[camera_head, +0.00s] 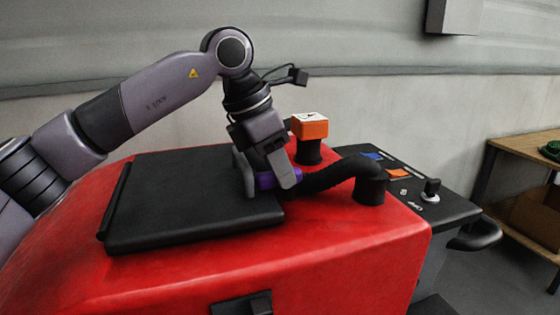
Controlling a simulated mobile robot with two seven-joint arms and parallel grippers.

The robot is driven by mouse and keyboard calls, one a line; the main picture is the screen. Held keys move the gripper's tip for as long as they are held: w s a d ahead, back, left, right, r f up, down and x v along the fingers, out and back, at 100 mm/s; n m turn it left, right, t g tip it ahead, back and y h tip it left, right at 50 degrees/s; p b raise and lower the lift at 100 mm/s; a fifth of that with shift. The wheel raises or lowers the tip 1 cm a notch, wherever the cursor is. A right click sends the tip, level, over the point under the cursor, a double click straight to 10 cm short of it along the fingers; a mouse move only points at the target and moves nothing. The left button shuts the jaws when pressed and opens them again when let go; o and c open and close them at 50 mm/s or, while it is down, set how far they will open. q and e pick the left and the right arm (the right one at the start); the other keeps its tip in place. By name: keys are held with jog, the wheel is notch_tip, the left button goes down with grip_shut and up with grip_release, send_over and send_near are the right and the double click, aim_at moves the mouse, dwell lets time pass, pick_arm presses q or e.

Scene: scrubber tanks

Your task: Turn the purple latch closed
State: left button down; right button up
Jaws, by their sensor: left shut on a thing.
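The purple latch (265,181) sits at the right edge of the black lid (182,199) on top of the red scrubber (345,248). My left gripper (272,182) comes down on it from above, shut on the purple latch. The fingers cover much of the latch, so its exact angle cannot be told. The black lid lies flat on the red body. My right gripper is not in view.
A black hose (345,172) curves just right of the latch. A control panel (405,185) with a key switch is at the right. A wooden shelf (525,145) stands farther right.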

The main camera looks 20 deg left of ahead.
aim_at(263, 173)
pick_arm(q)
jog(key=shift+f, duration=0.1)
dwell(0.4)
jog(key=c, duration=0.9)
grip_release()
jog(key=shift+c, duration=0.2)
jog(key=shift+v, duration=3.65)
